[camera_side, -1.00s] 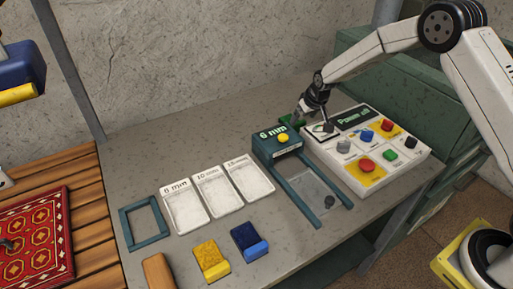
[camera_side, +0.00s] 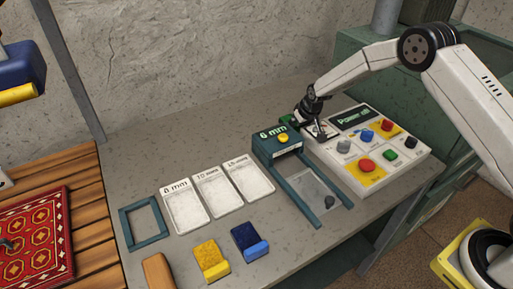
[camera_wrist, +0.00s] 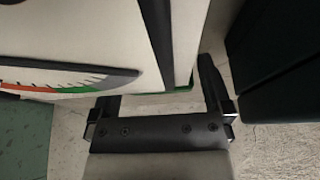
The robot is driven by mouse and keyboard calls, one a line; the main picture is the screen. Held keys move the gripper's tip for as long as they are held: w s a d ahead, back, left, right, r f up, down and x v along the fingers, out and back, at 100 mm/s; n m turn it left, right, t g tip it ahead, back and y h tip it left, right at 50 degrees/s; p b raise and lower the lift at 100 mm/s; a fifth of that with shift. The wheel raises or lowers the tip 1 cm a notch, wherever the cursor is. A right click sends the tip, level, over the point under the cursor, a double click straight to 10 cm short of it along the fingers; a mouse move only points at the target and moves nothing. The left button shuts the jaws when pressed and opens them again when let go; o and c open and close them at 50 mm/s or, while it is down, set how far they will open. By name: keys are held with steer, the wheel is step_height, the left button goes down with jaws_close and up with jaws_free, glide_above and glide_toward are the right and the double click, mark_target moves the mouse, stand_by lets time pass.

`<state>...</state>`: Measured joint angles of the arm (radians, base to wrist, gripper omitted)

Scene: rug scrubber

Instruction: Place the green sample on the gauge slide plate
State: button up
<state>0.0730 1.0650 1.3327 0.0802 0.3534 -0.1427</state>
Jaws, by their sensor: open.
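The green sample (camera_side: 289,119) shows in the side view as a small dark green piece behind the gauge, beside the control panel's far left corner; much of it is hidden. The gauge (camera_side: 277,148) is blue-green, with a "6 mm" label and a yellow button. Its pale slide plate (camera_side: 312,187) lies between two rails, with a dark knob on it. My gripper (camera_side: 316,118) is open at the panel's far left corner, close to the sample. In the wrist view, my gripper (camera_wrist: 160,95) has its fingers apart, with a thin green strip showing by the panel edge between them.
The control panel (camera_side: 372,148) with coloured buttons and knobs stands right of the gauge. Three labelled trays (camera_side: 186,212), a blue frame (camera_side: 127,218), and yellow (camera_side: 210,257) and blue (camera_side: 247,240) blocks lie to the left and front. The back left of the table is clear.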

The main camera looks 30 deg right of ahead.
stand_by(0.4)
steer(key=c, duration=1.2)
steer(key=shift+o, duration=0.2)
steer(key=shift+r, duration=0.1)
steer(key=shift+r, duration=0.7)
steer(key=v, duration=0.3)
steer(key=s+v, duration=0.1)
steer(key=v, duration=0.4)
steer(key=shift+s+a, duration=0.15)
steer(key=shift+s, duration=0.3)
steer(key=s+r, duration=0.4)
steer(key=s, duration=0.5)
steer(key=shift+a, duration=0.25)
